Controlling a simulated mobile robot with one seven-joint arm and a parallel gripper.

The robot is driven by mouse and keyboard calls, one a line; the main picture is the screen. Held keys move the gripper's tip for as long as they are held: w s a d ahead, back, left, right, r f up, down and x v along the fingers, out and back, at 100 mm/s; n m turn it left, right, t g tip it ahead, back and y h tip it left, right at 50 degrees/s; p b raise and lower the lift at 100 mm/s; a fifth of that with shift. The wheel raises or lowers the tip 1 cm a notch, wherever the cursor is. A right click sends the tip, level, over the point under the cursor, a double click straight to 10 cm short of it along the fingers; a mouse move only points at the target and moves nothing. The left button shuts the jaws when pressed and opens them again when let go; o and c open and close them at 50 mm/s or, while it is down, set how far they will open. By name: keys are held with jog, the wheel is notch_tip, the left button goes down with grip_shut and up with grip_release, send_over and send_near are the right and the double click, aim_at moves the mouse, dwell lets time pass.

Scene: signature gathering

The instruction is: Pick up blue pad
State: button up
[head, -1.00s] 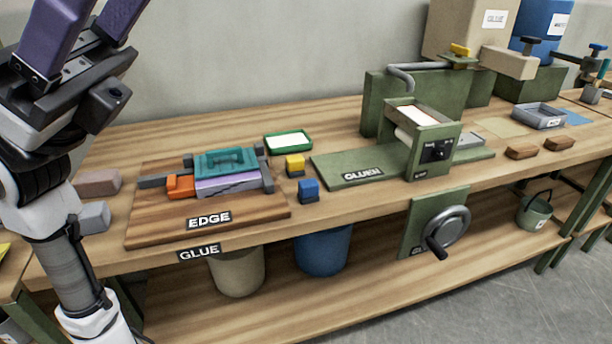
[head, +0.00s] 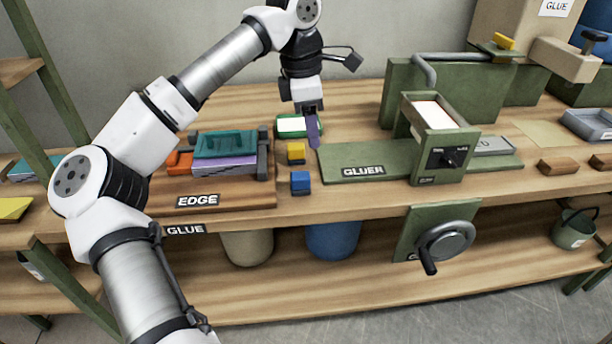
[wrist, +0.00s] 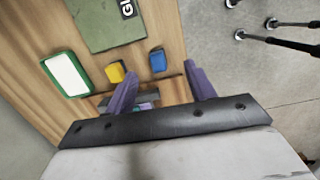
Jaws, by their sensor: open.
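The blue pad (head: 300,181) is a small blue block standing on the bench near its front edge, between the EDGE board and the GLUER plate. It also shows in the wrist view (wrist: 158,61), just ahead of the gap between the fingertips and apart from them. My gripper (head: 314,140) points down over the bench, above and behind the pad in the head view. Its two purple fingers are spread and empty in the wrist view (wrist: 160,70). In the head view the fingers overlap, so only about one shows.
A yellow pad (head: 296,152) stands just behind the blue one. A green-rimmed tray (head: 290,126) lies behind that. The EDGE board (head: 240,198), with a stack of parts, is at the left. The green GLUER plate (head: 355,163) and machine (head: 438,150) are at the right.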

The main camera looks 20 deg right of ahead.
jog(key=w+a+y, duration=0.2)
jog(key=p, duration=0.1)
send_over(300, 175)
jog(key=f, duration=0.8)
jog(key=shift+s+a+f, duration=0.1)
jog(key=shift+s+f, duration=0.1)
jog(key=shift+f, duration=0.2)
jog(key=shift+w+f+p, duration=0.15)
jog(key=shift+f+p, duration=0.5)
jog(key=shift+f, duration=0.7)
jog(key=shift+w+f+p, duration=0.1)
jog(key=shift+f+p, duration=0.5)
jog(key=shift+f, duration=0.7)
jog(key=shift+c, duration=0.4)
jog(key=c, duration=1)
